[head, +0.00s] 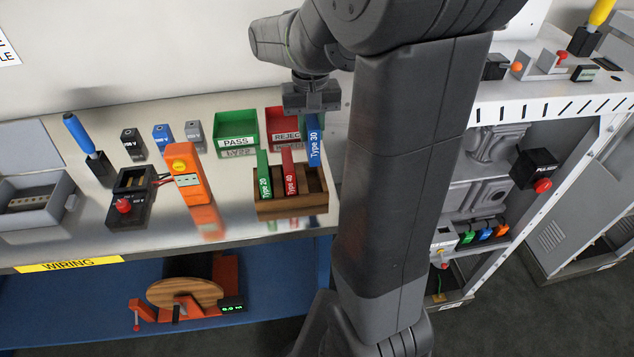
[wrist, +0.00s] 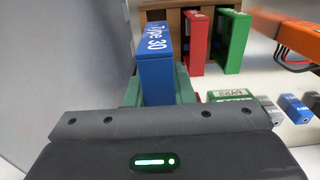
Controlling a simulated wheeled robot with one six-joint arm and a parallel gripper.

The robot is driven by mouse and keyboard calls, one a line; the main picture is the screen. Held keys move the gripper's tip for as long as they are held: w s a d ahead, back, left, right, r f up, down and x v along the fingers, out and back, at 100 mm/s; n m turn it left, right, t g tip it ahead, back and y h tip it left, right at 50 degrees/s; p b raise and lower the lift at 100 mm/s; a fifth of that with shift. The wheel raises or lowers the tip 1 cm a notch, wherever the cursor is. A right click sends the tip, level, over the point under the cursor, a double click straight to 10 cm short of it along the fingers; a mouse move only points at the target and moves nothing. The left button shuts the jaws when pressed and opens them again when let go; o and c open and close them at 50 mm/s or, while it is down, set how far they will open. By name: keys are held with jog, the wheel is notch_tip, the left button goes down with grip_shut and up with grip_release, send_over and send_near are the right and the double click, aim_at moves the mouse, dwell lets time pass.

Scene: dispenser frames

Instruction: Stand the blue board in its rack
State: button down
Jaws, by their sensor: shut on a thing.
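The blue board (head: 314,148), marked "Type 30", is upright and hangs below my gripper (head: 312,105), which is shut on it. In the wrist view the blue board (wrist: 155,80) sticks out ahead of my gripper. The wooden rack (head: 290,209) stands on the metal bench. The board's lower end shows over the rack's right part, at or just behind its back edge; I cannot tell the exact gap. The rack (wrist: 180,22) also shows at the top of the wrist view, partly hidden by the board.
A green "Type 20" board (head: 264,174) and a red "Type 40" board (head: 290,172) stand in the rack's left and middle. A green PASS tray (head: 237,127) and a red REJECT tray (head: 283,120) are behind. An orange meter (head: 187,174) stands left.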

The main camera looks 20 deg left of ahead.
jog(key=shift+w+f, duration=0.1)
jog(key=shift+f, duration=0.5)
notch_tip(320, 180, down, 10)
jog(key=shift+w, duration=0.15)
jog(key=shift+f, duration=0.1)
jog(key=c, duration=1.3)
grip_release()
jog(key=shift+o, duration=0.2)
notch_tip(320, 180, up, 12)
jog(key=shift+r, duration=0.15)
